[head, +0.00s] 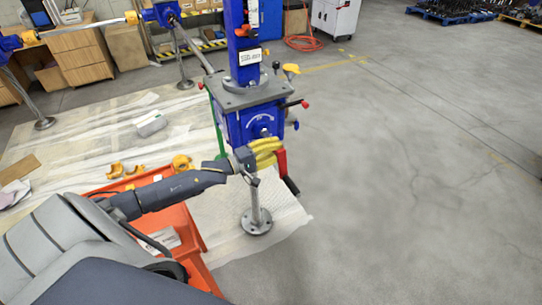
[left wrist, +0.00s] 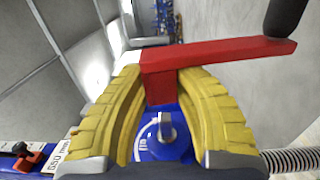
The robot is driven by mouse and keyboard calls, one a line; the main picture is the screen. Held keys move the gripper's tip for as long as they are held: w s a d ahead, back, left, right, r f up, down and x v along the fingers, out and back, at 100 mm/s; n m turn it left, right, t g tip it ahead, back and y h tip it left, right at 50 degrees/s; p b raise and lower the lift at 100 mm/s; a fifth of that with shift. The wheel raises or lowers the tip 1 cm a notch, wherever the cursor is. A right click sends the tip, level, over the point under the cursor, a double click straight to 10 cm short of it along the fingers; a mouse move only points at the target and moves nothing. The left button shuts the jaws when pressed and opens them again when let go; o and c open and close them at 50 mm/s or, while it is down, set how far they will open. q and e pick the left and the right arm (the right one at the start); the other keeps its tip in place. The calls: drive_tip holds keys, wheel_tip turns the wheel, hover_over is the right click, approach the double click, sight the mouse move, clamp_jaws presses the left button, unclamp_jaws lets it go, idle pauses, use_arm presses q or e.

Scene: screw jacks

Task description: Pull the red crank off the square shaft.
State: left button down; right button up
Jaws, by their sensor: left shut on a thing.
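The red crank (head: 282,164) is held by my left gripper (head: 266,152), in front of the blue screw jack housing (head: 236,125). In the left wrist view, the yellow ribbed fingers (left wrist: 160,85) are shut on the hub end of the red crank (left wrist: 220,53). Its arm reaches right to a black handle (left wrist: 285,16). The bare silver end of the square shaft (left wrist: 167,128) shows below the hub, on the blue housing (left wrist: 150,150). The hub looks apart from the shaft. My right gripper is out of view.
The jack stands on a metal post with a round foot (head: 257,222) on white sheeting. An orange cart (head: 185,232) with yellow parts stands at the left, below my arm. Wooden drawers (head: 78,55) are at the back left. The floor at the right is clear.

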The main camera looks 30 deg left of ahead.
sight(285, 159)
use_arm(q)
drive_tip(key=shift+r, duration=0.2)
drive_tip(key=shift+s+d+f, duration=0.1)
drive_tip(key=shift+s+d, duration=0.4)
drive_tip(key=shift+d, duration=0.35)
drive_tip(key=shift+s+d+r, duration=0.1)
drive_tip(key=shift+s+d, duration=0.4)
drive_tip(key=shift+d, duration=0.35)
drive_tip(key=shift+s+d+f, duration=0.1)
drive_tip(key=shift+s+d, duration=0.4)
drive_tip(key=shift+d, duration=0.35)
